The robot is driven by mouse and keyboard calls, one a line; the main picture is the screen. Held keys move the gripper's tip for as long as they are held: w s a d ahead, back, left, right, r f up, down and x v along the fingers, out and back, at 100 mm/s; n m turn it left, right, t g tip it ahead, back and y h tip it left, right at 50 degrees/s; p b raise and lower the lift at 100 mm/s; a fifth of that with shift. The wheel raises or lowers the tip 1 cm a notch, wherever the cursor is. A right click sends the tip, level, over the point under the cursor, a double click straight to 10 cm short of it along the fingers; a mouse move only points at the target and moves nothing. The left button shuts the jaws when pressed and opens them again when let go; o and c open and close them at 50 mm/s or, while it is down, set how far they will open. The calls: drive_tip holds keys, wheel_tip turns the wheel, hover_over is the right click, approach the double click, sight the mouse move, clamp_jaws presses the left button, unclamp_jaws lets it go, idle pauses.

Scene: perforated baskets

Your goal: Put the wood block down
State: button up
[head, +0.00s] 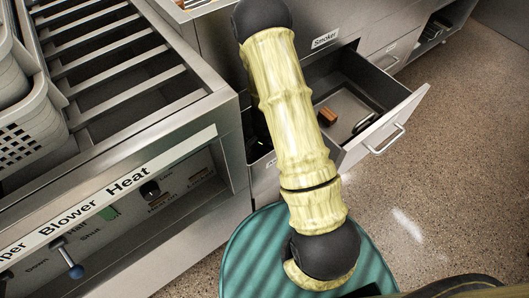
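A small brown block (327,117), which looks like the wood block, lies in an open grey metal drawer (408,104). It is just right of my arm, towards the drawer's left side. My arm crosses the middle of the head view from bottom to top and hides part of the drawer's left side. My gripper is not visible, so I cannot see whether it holds anything.
A dark, shiny object (364,123) lies in the same drawer. A slatted metal counter (130,75) with white perforated baskets (30,125) stands at left. A teal striped round surface (250,262) is below my arm. Speckled floor at right is clear.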

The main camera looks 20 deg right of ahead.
sight(264, 152)
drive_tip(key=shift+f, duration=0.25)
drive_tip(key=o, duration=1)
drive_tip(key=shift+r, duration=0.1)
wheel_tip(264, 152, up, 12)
drive_tip(key=p, duration=0.6)
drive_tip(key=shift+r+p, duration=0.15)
drive_tip(key=shift+p, duration=0.15)
